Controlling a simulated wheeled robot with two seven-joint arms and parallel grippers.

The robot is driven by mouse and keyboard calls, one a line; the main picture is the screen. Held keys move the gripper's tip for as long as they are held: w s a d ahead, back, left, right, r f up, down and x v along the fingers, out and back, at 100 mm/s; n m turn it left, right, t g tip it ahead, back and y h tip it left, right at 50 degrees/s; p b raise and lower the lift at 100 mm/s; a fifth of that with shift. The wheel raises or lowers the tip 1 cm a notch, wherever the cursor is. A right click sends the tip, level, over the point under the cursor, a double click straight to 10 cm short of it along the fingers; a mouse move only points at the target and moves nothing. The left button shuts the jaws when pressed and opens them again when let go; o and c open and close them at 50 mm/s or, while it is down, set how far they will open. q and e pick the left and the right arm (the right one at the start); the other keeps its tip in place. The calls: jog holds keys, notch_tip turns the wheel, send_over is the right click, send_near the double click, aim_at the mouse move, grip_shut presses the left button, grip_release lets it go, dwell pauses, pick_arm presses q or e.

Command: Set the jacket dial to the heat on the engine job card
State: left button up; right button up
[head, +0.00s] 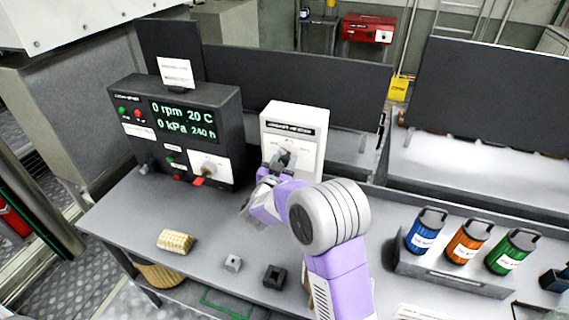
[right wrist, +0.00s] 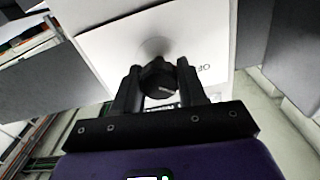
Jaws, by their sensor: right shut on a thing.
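The jacket heater box (head: 295,128) is a white upright panel at the back of the bench, with a dark label strip near its top. My right gripper (head: 282,157) is at its front face, shut on the dark dial knob. In the right wrist view the two black fingers stand on either side of the dial knob (right wrist: 158,78). The dial's scale and pointer are mostly hidden by my gripper. A white card (head: 175,72) stands on top of the dark control console; its writing is too small to read. My left gripper is not in view.
The console (head: 185,130) shows 0 rpm, 20 C, 0 kPa. On the bench (head: 130,215) lie a yellowish ribbed roll (head: 176,241), a small grey block (head: 233,263) and a dark block (head: 274,277). Blue, orange and green canisters (head: 467,242) stand in a rack at right.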

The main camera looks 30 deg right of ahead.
jog(key=m+b, duration=0.4)
jog(key=m, duration=0.1)
jog(key=shift+f+b, duration=0.2)
jog(key=shift+b, duration=0.2)
jog(key=shift+s+d+r+m+b, duration=0.1)
jog(key=shift+m+b, duration=1.8)
jog(key=shift+m, duration=0.5)
jog(key=o, duration=1)
jog(key=shift+p+v, duration=0.7)
jog(key=shift+v, duration=3.1)
